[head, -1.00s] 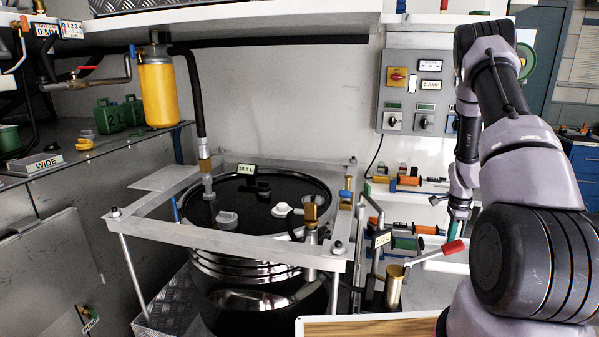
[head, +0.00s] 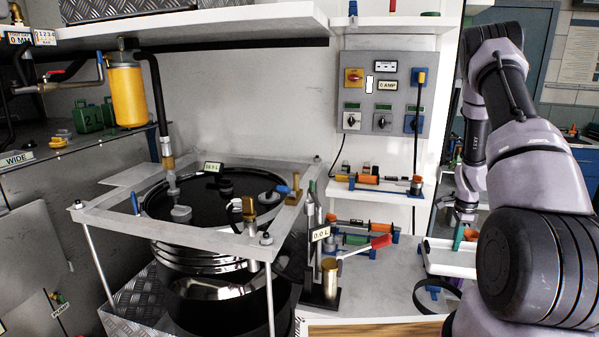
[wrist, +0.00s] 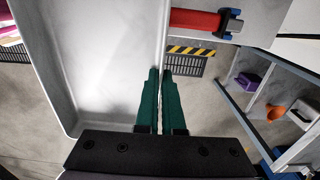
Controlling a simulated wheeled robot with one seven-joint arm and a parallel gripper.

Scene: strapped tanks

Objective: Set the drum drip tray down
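The drum drip tray is a shallow white tray (head: 447,262) at the right end of the worktop in the head view. In the wrist view the tray (wrist: 100,60) fills the upper left, empty, with its side wall running up from between my fingers. My gripper (wrist: 161,75) has two green fingers closed on that wall, one on each side. In the head view my gripper (head: 459,236) is at the tray's far side, partly hidden. I cannot tell whether the tray touches the worktop or hangs just above it.
A glossy black drum (head: 205,255) stands inside a metal frame (head: 100,217) at left. A red-handled brass valve (head: 330,278) and a black strap loop (head: 437,294) are on the worktop (head: 385,285) near the tray. The wrist view shows floor and a striped grate (wrist: 185,60) below.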

